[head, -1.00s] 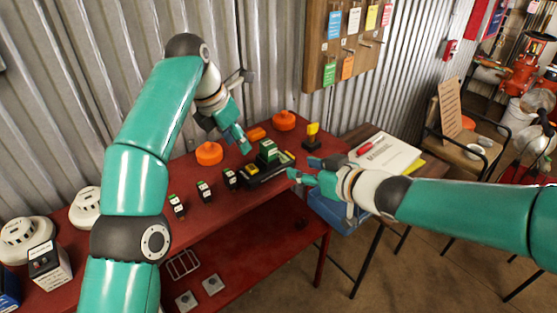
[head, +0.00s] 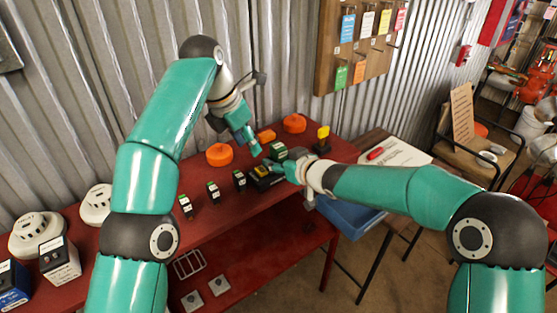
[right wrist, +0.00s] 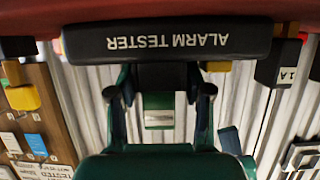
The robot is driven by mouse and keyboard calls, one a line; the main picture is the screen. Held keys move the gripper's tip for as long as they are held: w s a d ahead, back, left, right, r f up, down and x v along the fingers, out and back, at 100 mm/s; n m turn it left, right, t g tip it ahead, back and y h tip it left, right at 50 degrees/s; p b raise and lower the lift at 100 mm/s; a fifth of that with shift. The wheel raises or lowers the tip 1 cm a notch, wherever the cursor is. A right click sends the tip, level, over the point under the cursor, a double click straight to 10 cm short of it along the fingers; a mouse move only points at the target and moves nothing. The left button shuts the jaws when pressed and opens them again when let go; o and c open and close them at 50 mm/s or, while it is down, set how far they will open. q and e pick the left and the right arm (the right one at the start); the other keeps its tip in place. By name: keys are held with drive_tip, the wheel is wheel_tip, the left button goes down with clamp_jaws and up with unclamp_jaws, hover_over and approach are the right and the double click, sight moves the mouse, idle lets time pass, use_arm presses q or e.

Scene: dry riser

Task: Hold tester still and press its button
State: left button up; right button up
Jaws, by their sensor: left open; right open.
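The alarm tester (head: 262,183) is a black unit with a yellow part on top, on the red bench. Its labelled front (right wrist: 165,42) shows upside down in the right wrist view. A green block (head: 278,149) stands at its back; a green part with a silver patch (right wrist: 158,115) shows between my right fingers. My right gripper (head: 283,170) is open at the tester's right side and hides part of it; its fingers also show in the right wrist view (right wrist: 160,95). Contact cannot be told. My left gripper (head: 252,146) is open, pointing down just above and behind the tester.
Several small black modules (head: 213,192) stand left of the tester. Orange caps (head: 219,155) lie behind it, and a yellow-topped black block (head: 322,140) stands to its right. White detectors (head: 38,235) sit at the far left. A blue bin (head: 345,215) is below right.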

drive_tip(key=shift+c, duration=0.2)
use_arm(q)
drive_tip(key=shift+c, duration=0.2)
use_arm(e)
clamp_jaws()
use_arm(q)
clamp_jaws()
idle(1.0)
